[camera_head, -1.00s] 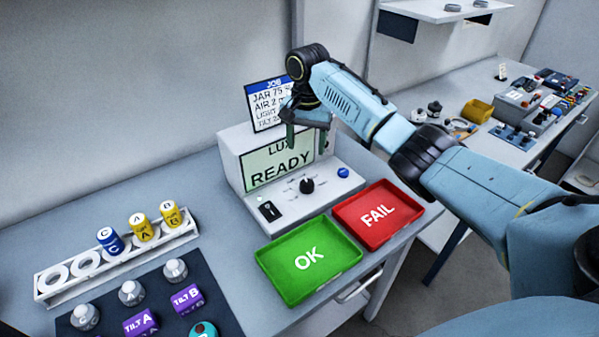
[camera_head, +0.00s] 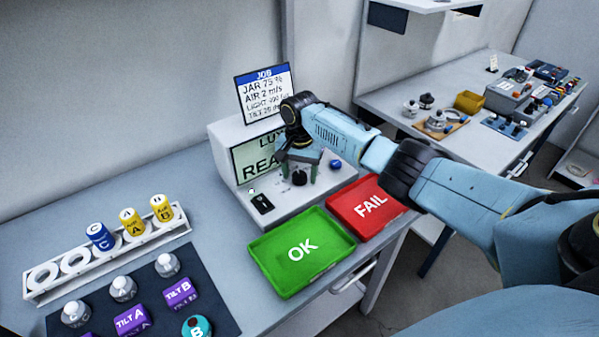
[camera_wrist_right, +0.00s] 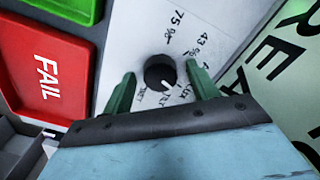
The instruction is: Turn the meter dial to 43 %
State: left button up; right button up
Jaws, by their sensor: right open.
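The meter (camera_head: 222,150) is a pale box with a green screen reading LUX and READY, partly hidden by my right arm. Its dial, a black knob (camera_head: 300,178), is on the sloped front panel. In the right wrist view the dial (camera_wrist_right: 158,70) has a white pointer mark turned toward the lower right, away from the printed "43 %" (camera_wrist_right: 204,45) and "75 %" (camera_wrist_right: 176,22). My right gripper (camera_head: 299,170) is open, its two green fingers on either side of the dial with gaps visible in the wrist view. My left gripper is not in view.
A green OK tray (camera_head: 275,285) and a red FAIL tray (camera_head: 340,211) lie in front of the meter. A blue button (camera_head: 335,164) and black switch (camera_head: 261,203) flank the dial. A jar rack (camera_head: 60,290) is at left.

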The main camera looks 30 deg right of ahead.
jog(key=c, duration=1)
